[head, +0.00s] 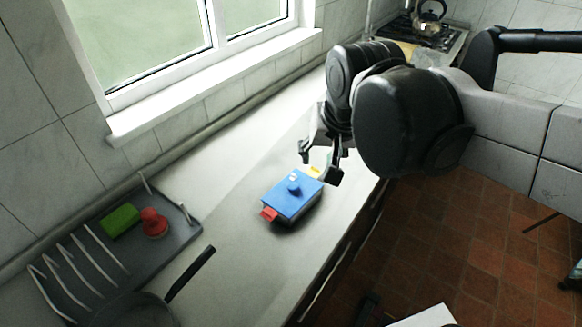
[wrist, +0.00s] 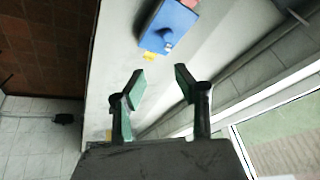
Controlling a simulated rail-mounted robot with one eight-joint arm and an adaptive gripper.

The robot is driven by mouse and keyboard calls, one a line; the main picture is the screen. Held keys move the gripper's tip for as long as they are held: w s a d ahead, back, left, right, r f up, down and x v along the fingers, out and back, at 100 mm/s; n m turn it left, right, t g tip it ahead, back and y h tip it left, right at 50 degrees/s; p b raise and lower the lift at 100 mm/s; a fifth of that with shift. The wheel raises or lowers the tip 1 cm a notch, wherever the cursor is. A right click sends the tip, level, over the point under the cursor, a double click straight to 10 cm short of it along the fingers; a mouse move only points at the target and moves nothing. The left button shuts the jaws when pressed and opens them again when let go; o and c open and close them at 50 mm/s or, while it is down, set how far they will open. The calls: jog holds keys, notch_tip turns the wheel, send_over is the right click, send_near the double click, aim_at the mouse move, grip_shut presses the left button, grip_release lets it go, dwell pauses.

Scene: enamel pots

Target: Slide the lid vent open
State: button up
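A rectangular pot with a blue lid (head: 283,204) sits on the worktop in the head view, with a blue knob (head: 293,188) on the lid. A small pale mark behind the knob may be the vent; I cannot tell its position. A red handle (head: 269,214) sticks out at the near end and a yellow handle (head: 313,172) at the far end. In the wrist view the blue lid (wrist: 172,20) and yellow handle (wrist: 150,57) lie beyond the fingertips. My gripper (head: 319,164) is open and empty by the yellow end; its parted fingers also show in the wrist view (wrist: 159,83).
A grey rack tray (head: 178,236) at the left holds a green block (head: 120,221) and a red knobbed piece (head: 153,223). A dark pan (head: 135,311) stands in front, its handle pointing toward the pot. The wall and window sill (head: 215,85) border the worktop. A kettle (head: 429,17) is far back.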

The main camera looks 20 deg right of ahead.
jog(key=w+f+m+g, duration=0.15)
jog(key=w+m, duration=0.25)
jog(key=w, duration=0.4)
jog(key=m+g, duration=0.4)
send_over(293, 174)
notch_tip(293, 174, down, 4)
jog(key=shift+t, duration=0.25)
notch_tip(293, 174, down, 14)
jog(key=shift+s+f+b, duration=0.1)
jog(key=shift+b, duration=0.2)
jog(key=shift+c, duration=0.5)
grip_shut()
